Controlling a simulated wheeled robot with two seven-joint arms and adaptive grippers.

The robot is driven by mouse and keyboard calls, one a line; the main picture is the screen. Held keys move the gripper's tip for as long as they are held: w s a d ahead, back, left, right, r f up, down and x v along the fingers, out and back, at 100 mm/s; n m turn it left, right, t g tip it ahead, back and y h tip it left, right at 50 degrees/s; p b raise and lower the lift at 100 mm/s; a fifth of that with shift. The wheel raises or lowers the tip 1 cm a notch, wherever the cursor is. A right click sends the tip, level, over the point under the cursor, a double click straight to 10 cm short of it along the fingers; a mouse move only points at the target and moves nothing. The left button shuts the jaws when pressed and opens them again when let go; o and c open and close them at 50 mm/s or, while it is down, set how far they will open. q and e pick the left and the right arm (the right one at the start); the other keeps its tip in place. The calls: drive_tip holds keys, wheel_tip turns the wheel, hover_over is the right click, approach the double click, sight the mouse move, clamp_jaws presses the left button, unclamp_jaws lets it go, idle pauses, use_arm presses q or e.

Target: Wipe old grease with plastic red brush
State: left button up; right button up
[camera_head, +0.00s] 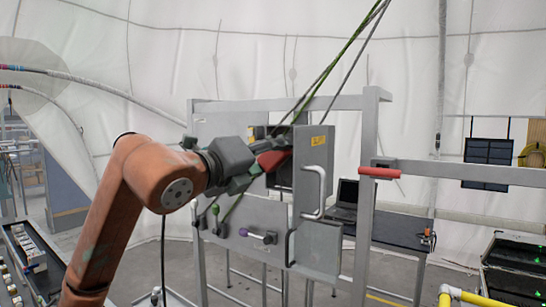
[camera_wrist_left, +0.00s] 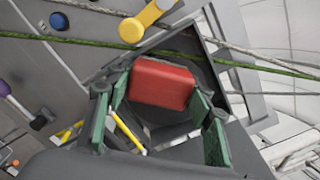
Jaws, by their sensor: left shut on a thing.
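The plastic red brush (camera_head: 272,160) shows as a red block at the open cabinet on the grey frame. It also shows in the left wrist view (camera_wrist_left: 160,83), between the green-padded fingers. My left gripper (camera_head: 256,169) reaches in from the left and is shut on the red brush, in front of a dark recess. The wrist view also shows my left gripper (camera_wrist_left: 162,100) with a finger on each side of the brush. The brush's far side is hidden, and I cannot tell whether it touches a surface. I cannot make out old grease. My right gripper is not in view.
An open grey cabinet door (camera_head: 313,170) with a light handle stands just right of the gripper. Green and dark ropes (camera_head: 340,60) run diagonally above. A bar with a red grip (camera_head: 380,172) extends right. A laptop (camera_head: 345,198) sits on a table behind.

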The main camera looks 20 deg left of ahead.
use_arm(q)
drive_tip(key=shift+a+f, duration=0.1)
drive_tip(key=shift+a, duration=0.05)
drive_tip(key=shift+s+a+f+b, duration=0.1)
drive_tip(key=shift+s+a+b, duration=0.1)
drive_tip(key=shift+s+b, duration=0.2)
drive_tip(key=v, duration=0.3)
drive_tip(key=shift+a+b, duration=0.25)
drive_tip(key=shift+b, duration=0.1)
drive_tip(key=shift+s, duration=0.7)
drive_tip(key=shift+a, duration=0.1)
drive_tip(key=shift+s, duration=0.1)
drive_tip(key=shift+s+a+b, duration=0.1)
drive_tip(key=shift+s+b, duration=0.3)
drive_tip(key=shift+s, duration=0.2)
drive_tip(key=shift+v, duration=0.75)
